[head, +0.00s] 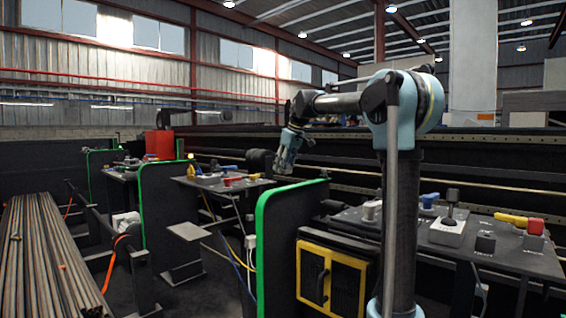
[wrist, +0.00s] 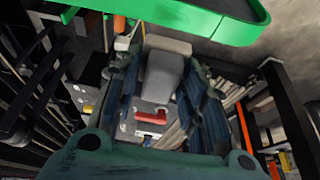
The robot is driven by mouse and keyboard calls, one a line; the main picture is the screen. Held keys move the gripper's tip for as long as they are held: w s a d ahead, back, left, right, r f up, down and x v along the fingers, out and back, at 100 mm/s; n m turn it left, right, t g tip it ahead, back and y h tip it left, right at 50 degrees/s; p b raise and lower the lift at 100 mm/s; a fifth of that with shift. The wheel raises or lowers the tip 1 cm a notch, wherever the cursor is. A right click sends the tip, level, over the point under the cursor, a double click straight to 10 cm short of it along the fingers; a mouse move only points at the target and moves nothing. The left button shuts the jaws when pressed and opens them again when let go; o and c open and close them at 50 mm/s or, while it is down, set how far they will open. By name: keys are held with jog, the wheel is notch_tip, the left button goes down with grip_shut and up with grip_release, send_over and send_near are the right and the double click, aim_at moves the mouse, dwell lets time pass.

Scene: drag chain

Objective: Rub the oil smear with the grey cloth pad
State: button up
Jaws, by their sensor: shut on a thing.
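My gripper (head: 288,155) is at the end of my raised arm in the head view, pointing down behind the green-edged panel near the middle. In the wrist view its two dark blue-green fingers (wrist: 165,95) stand on either side of a grey block-like piece, which I take to be the grey cloth pad (wrist: 164,72). The fingers are shut on it, and it is held in the air. In the head view the pad cannot be made out. I cannot make out the oil smear in either view.
Green-edged dark panels (head: 291,198) stand between the workstations. A right-hand table (head: 380,238) holds levers and knobs; a farther table (head: 222,186) holds small coloured parts. A yellow-framed box (head: 330,279) is below. Long pipes (head: 48,262) lie at the left.

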jog(key=shift+r, duration=1.3)
